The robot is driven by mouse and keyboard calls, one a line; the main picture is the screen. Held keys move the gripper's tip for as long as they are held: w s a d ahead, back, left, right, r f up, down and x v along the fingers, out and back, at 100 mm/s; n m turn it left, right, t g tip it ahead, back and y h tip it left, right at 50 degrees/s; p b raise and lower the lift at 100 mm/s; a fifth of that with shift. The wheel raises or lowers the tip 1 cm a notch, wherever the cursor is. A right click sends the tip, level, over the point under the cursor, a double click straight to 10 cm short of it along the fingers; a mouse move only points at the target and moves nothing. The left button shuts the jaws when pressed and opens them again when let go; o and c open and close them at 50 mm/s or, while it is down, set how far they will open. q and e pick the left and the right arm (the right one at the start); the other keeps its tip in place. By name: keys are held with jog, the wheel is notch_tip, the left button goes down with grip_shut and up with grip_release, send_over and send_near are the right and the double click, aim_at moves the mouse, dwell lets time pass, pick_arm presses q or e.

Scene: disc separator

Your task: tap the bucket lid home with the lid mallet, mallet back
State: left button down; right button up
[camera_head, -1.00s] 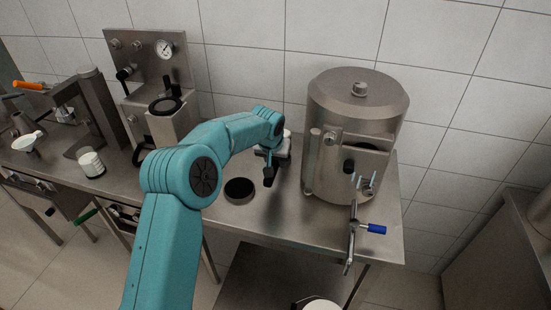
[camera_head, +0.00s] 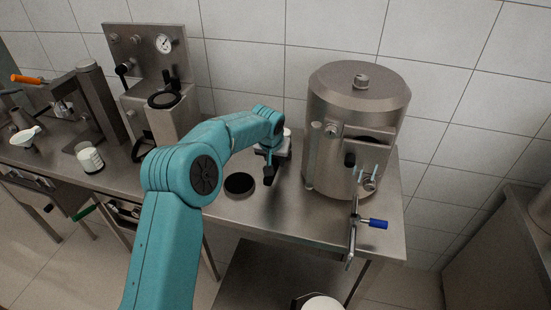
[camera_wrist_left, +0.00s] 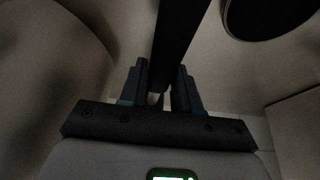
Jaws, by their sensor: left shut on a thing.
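My left gripper (camera_head: 271,160) is over the steel bench, left of the big separator drum, partly hidden by its own wrist. In the left wrist view its two fingers (camera_wrist_left: 160,90) are shut on a long dark bar (camera_wrist_left: 178,45), which looks like the handle of the lid mallet. The mallet's head cannot be made out clearly. In the head view a small dark piece (camera_head: 269,177) hangs below the gripper. A white round top, which looks like the bucket lid (camera_head: 323,303), shows at the bottom edge, low beside the bench and cut off. My right gripper is not in view.
The separator drum (camera_head: 358,115) stands at the right of the bench, with a blue-handled lever (camera_head: 374,223) at the front. A black disc (camera_head: 239,185) lies on the bench. A gauge panel (camera_head: 146,62) and white jar (camera_head: 89,158) are at left.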

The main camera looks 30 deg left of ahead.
pick_arm(q)
jog(key=shift+f, duration=0.2)
jog(key=shift+f+b, duration=0.35)
jog(key=shift+b, duration=0.1)
jog(key=shift+f, duration=0.1)
